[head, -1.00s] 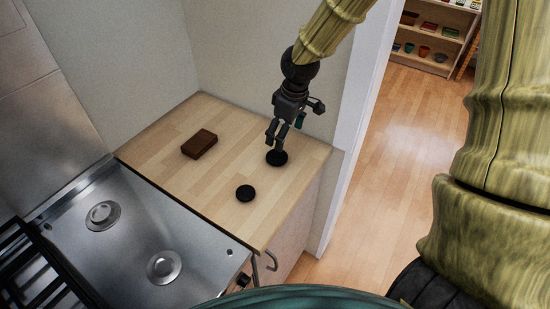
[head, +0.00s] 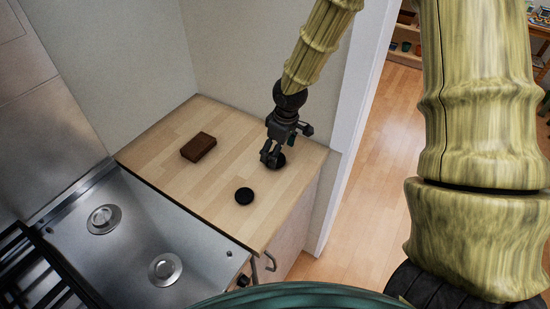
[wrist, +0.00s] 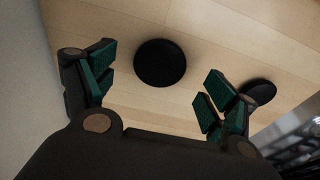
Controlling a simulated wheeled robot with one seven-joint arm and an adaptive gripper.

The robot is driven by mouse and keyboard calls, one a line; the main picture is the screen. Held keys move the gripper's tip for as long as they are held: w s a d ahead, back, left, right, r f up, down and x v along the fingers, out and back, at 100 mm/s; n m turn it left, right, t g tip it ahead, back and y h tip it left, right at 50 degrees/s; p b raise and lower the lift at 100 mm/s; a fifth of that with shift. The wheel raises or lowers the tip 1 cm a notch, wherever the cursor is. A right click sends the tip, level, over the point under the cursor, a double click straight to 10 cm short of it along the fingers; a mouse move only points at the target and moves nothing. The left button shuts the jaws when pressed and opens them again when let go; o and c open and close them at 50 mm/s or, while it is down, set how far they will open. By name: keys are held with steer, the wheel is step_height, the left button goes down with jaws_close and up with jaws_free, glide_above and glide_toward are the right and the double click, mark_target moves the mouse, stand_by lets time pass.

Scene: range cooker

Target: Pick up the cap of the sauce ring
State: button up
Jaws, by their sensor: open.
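Two flat round black caps lie on the wooden worktop. One cap (head: 281,161) is at my gripper (head: 269,160), partly hidden by its fingers in the head view. In the wrist view this cap (wrist: 160,63) shows whole, ahead of and between the open fingers of my gripper (wrist: 158,84), with nothing held. The other cap (head: 244,195) lies nearer the hob; in the wrist view it is at the right (wrist: 260,91), partly behind the right finger. I cannot tell which cap belongs to the sauce ring. Two burner rings (head: 104,219) (head: 165,268) on the hob show no black cap.
A brown block (head: 198,146) lies on the worktop (head: 222,172) towards the wall. The steel hob (head: 134,241) with a black grate (head: 40,275) is at the left. The worktop ends at the right beside a white door frame. Bare wood lies between these things.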

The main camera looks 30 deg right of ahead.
steer(key=shift+w+a+f+p, duration=0.1)
steer(key=shift+w+f+p, duration=0.1)
steer(key=shift+f, duration=0.55)
steer(key=shift+w+a+f+p, duration=0.1)
steer(key=shift+f+p, duration=0.1)
steer(key=shift+f, duration=0.55)
steer(key=c, duration=1.1)
